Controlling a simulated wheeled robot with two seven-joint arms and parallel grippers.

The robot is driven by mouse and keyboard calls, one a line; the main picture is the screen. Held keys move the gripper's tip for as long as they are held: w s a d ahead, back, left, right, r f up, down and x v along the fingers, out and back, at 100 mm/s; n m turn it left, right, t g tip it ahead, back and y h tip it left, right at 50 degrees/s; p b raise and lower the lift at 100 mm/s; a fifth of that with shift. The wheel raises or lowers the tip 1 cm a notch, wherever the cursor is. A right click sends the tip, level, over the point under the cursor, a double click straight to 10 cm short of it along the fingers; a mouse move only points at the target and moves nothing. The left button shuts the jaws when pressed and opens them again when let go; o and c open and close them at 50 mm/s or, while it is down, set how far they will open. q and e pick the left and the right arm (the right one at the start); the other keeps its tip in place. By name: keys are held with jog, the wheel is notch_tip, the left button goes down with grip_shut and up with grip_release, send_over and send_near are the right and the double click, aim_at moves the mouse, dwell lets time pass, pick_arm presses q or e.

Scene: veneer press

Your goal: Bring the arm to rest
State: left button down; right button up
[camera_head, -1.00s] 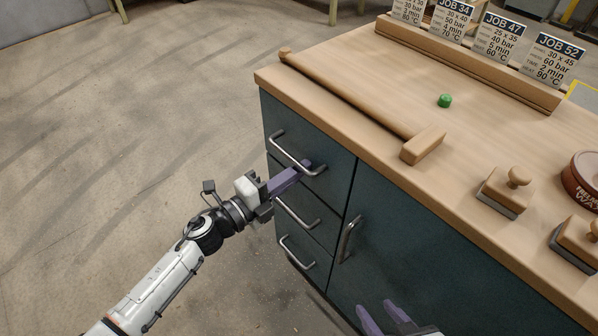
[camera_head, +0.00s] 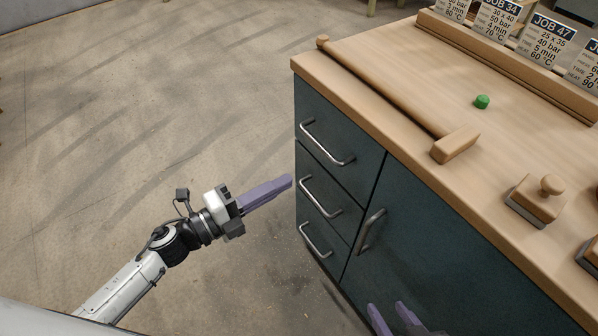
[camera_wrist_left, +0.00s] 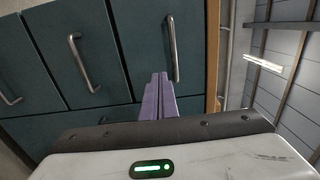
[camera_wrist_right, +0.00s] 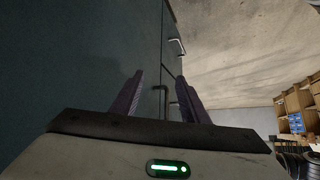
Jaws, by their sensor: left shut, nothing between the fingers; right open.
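My left gripper (camera_head: 288,181) is shut and empty, with its purple fingers together. It is in the air just left of the cabinet's drawers, apart from the top drawer handle (camera_head: 327,143). In the left wrist view its fingers (camera_wrist_left: 158,78) point toward the drawer fronts. My right gripper (camera_head: 388,308) is at the bottom edge of the head view, in front of the cabinet door. Its fingers are apart with nothing between them, as the right wrist view (camera_wrist_right: 160,92) also shows. Most of the right arm is out of the head view.
The dark teal cabinet (camera_head: 440,240) has three drawers, which look shut, and a door with a handle (camera_head: 370,230). Floor at left is clear.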

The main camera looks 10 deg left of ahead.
pick_arm(q)
jog(key=shift+v, duration=0.8)
jog(key=s+a+f+n+g+y+p, duration=0.1)
jog(key=s+f+n+g+y+p, duration=0.1)
jog(key=s+f+n+y, duration=0.3)
jog(key=s+a+f+n+g+y+p, duration=0.2)
jog(key=s+f+n+y, duration=0.3)
jog(key=s+n, duration=0.6)
notch_tip(320, 180, down, 2)
jog(key=n, duration=0.9)
jog(key=shift+s+f, duration=0.2)
